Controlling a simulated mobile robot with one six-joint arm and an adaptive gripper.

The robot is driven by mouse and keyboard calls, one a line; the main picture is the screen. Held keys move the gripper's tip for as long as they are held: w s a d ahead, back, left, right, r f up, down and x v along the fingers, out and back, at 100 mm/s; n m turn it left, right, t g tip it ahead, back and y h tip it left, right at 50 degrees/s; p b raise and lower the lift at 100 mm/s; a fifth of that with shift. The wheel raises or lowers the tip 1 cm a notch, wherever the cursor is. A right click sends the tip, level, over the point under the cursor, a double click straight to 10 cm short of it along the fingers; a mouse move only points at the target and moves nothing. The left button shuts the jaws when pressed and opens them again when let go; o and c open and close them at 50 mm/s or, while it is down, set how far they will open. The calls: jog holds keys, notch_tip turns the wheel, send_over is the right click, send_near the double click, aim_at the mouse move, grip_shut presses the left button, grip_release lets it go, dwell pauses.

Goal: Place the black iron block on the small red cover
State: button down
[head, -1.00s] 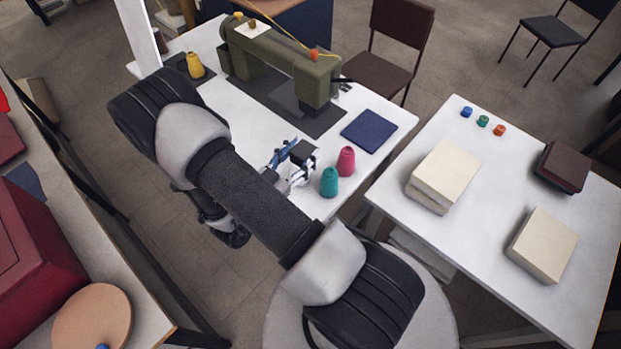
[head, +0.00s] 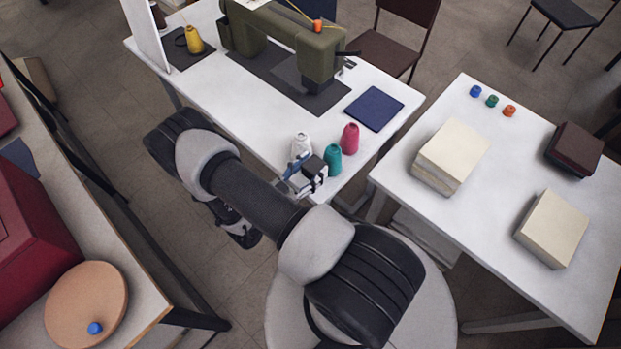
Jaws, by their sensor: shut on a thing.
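The black iron block (head: 314,167) is in my gripper (head: 305,182), which is shut on it at the near edge of the white sewing table. The block's top and a side show; the fingers partly hide it. I cannot tell for sure which piece is the small red cover. A dark red flat piece (head: 5,116) and a sliver of bright red show at the left edge, on the left bench, cut off by the frame. Both are far from my gripper.
White (head: 301,146), teal (head: 333,160) and pink (head: 350,139) cones stand close to my gripper. A blue square (head: 375,108) and a green sewing machine (head: 285,40) are behind. A large red box (head: 40,245) and a round wooden board (head: 87,304) sit on the left bench.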

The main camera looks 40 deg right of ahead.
aim_at(310, 178)
jog(key=shift+f+b, duration=0.6)
jog(key=shift+f, duration=1.55)
jog(key=shift+f, duration=0.2)
jog(key=c, duration=0.7)
grip_release()
jog(key=shift+c, duration=0.2)
